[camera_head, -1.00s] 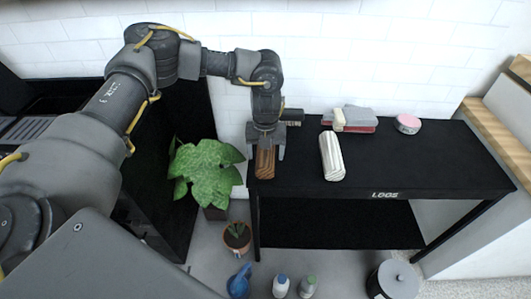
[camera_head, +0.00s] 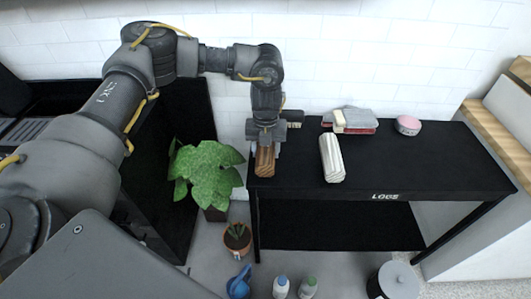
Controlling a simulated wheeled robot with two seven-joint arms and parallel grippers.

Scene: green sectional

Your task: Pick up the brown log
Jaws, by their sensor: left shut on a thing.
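The brown log (camera_head: 264,164) is at the left end of the black table (camera_head: 400,160), with its near end showing below my left gripper (camera_head: 264,150). The left gripper points down over the log and is shut on it, its fingers at the log's sides. The gripper hides the far part of the log. I cannot tell whether the log touches the table. My right gripper is not in view.
A pale log (camera_head: 331,158) lies to the right of the brown log. Folded cloths (camera_head: 352,121) and a pink-topped round tin (camera_head: 408,125) are at the back. A leafy plant (camera_head: 205,172) stands left of the table. The table's right part is clear.

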